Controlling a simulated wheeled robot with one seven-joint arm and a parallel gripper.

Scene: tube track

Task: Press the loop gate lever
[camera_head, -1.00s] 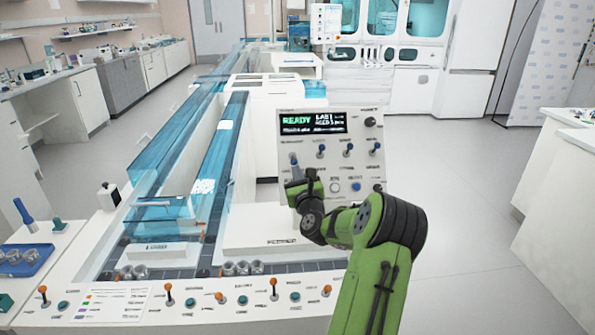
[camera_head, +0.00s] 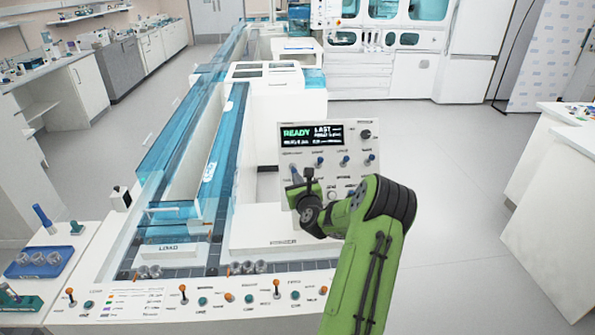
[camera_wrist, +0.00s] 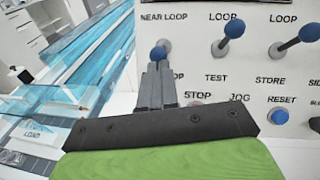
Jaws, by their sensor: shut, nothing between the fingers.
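The control panel (camera_head: 327,135) stands at the middle of the head view, with a lit "READY" screen. It carries a row of blue-tipped levers. In the wrist view the left lever (camera_wrist: 158,53), below the words "NEAR LOOP", is right beyond my gripper's fingertips. A second lever (camera_wrist: 234,27) and a third lever (camera_wrist: 310,32) stand to its right under labels reading "LOOP"; the rest of those labels is unreadable. My gripper (camera_wrist: 159,70) is shut and empty. In the head view it (camera_head: 302,183) is at the panel's left side. I cannot tell whether it touches the left lever.
A blue button (camera_wrist: 278,116) sits below the levers, near "RESET". The teal tube track (camera_head: 215,150) runs left of the panel. A front console (camera_head: 150,300) with orange-tipped switches lies below. A blue tray (camera_head: 40,262) is at the far left. The floor to the right is open.

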